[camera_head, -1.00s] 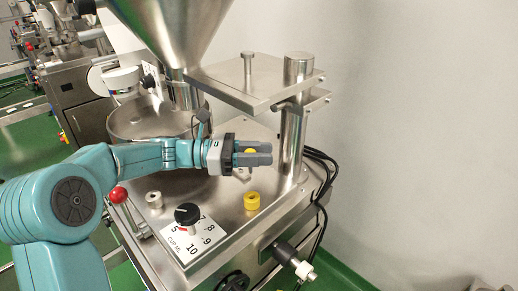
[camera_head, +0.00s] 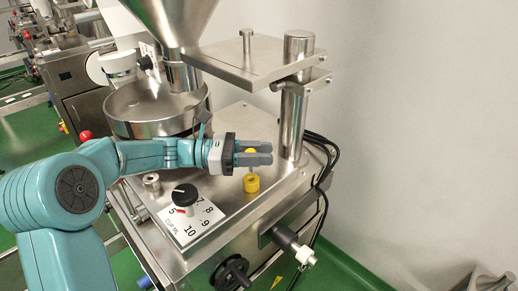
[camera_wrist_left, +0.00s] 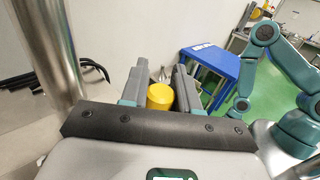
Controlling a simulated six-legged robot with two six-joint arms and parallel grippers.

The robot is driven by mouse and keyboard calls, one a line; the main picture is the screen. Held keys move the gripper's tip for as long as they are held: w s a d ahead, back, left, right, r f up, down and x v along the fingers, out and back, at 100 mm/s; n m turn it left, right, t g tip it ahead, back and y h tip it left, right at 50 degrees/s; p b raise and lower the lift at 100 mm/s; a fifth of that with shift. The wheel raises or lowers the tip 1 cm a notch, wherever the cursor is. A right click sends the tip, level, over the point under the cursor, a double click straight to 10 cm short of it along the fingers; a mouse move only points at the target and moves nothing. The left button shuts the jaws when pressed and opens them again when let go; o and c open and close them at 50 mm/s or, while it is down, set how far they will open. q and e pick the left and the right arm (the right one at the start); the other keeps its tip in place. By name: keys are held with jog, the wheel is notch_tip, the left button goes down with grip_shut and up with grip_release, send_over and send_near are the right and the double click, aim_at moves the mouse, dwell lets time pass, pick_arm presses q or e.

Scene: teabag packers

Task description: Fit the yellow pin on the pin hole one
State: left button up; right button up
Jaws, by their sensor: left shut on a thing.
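My left gripper (camera_head: 256,153) is shut on the yellow pin (camera_head: 251,151), whose yellow head shows between the two grey fingers. The yellow head also shows between the fingers in the left wrist view (camera_wrist_left: 160,96). In the head view a thin shaft appears to drop from the pin towards a yellow collar (camera_head: 251,184) on the machine's steel top. The collar stands just below the fingers. I cannot tell whether the shaft tip is inside it. My right gripper is not in view.
A steel plate (camera_head: 250,60) on a thick post (camera_head: 293,110) stands behind the gripper. A dial (camera_head: 185,196) and a bare metal collar (camera_head: 151,181) are at the left. A round pan (camera_head: 155,108) sits behind my arm. A red ball knob (camera_head: 86,135) shows by my arm.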

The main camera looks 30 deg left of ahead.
pick_arm(q)
jog(key=shift+s+f, duration=0.2)
jog(key=shift+f, duration=0.1)
jog(key=shift+w+f, duration=0.1)
jog(key=shift+w, duration=0.1)
jog(key=shift+s, duration=0.15)
jog(key=shift+w, duration=0.2)
jog(key=shift+s, duration=0.1)
dwell(0.4)
